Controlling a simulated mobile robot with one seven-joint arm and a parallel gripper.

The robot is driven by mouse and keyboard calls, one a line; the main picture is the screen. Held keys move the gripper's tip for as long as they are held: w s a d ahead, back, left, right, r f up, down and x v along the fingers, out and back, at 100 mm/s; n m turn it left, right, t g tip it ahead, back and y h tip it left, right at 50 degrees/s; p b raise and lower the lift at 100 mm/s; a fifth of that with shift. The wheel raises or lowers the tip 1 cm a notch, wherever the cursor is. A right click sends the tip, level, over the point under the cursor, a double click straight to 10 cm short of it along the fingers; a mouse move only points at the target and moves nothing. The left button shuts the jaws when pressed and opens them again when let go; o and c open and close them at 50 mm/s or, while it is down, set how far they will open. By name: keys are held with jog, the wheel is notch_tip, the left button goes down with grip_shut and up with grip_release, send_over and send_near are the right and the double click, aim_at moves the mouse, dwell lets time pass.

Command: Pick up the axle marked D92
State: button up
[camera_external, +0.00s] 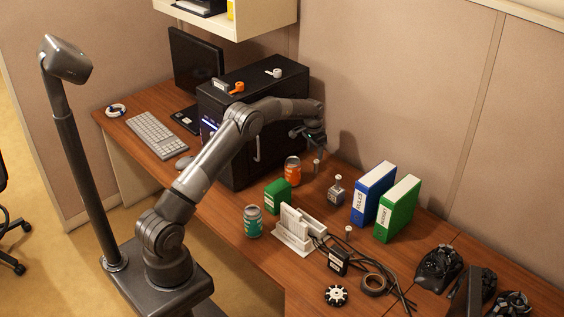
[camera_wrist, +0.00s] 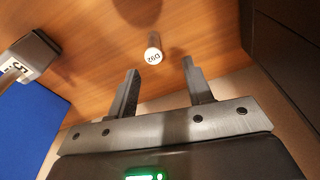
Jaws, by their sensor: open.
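The axle marked D92 (camera_wrist: 153,54) shows in the wrist view as a short post with a round white end. Its label appears upside down. In the external view an upright grey axle (camera_external: 316,166) stands on the desk just below my gripper (camera_external: 314,140). In the wrist view my gripper (camera_wrist: 160,67) is open, with one finger on each side below the axle's end in the picture. Nothing is between the fingers, and the axle appears just beyond the fingertips.
A dark block with a white label (camera_wrist: 22,68) and the blue binder (camera_wrist: 28,125) are at the left in the wrist view. An orange can (camera_external: 292,170), a small device (camera_external: 337,190) and the black cabinet (camera_external: 245,165) stand close around the axle. Another white-topped axle (camera_external: 348,232) stands nearer.

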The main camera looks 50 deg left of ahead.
aim_at(317, 161)
jog(key=f, duration=0.5)
jog(key=d+f, duration=0.1)
jog(key=f, duration=0.1)
jog(key=shift+w+f, duration=0.15)
grip_shut()
